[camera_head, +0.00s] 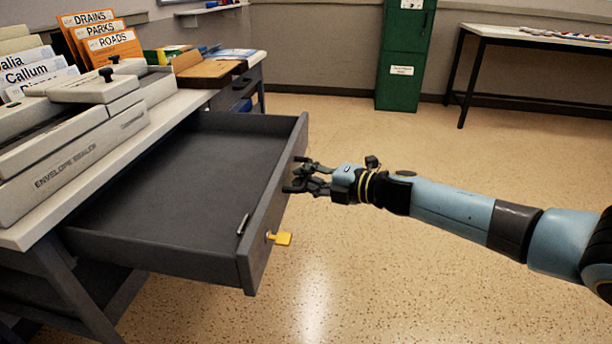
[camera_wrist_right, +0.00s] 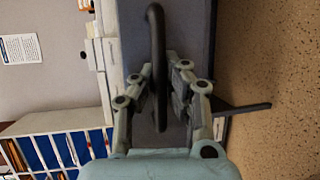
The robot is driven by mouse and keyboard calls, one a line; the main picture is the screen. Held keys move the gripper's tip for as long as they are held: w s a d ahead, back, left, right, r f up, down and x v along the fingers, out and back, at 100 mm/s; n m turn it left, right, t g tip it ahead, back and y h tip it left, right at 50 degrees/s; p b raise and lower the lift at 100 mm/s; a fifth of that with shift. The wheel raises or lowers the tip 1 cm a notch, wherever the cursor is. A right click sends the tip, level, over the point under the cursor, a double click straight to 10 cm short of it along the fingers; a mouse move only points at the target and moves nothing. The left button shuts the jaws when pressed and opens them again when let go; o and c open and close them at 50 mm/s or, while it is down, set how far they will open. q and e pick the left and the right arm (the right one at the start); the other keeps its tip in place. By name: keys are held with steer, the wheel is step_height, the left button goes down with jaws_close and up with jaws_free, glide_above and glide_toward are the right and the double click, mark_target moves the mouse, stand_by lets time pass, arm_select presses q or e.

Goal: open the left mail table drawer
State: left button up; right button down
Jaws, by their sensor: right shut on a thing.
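The left mail table drawer (camera_head: 185,185) is dark grey and stands pulled well out from under the mail table (camera_head: 30,225). My right gripper (camera_head: 300,178) is at the outer face of the drawer front. In the right wrist view my right gripper (camera_wrist_right: 160,95) has its fingers on either side of the dark bar handle (camera_wrist_right: 155,60), shut on it. In the head view the handle is largely hidden by the fingers. My left gripper is in neither view.
An envelope sealer (camera_head: 90,150) and paper files (camera_head: 105,45) stand on the table. A green cabinet (camera_head: 405,60) and another table (camera_head: 540,38) are at the back. The speckled floor right of the drawer is clear.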

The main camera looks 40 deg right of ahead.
steer(key=shift+r, duration=0.1)
steer(key=c, duration=1.3)
jaws_free()
steer(key=shift+c, duration=0.2)
steer(key=v, duration=1.2)
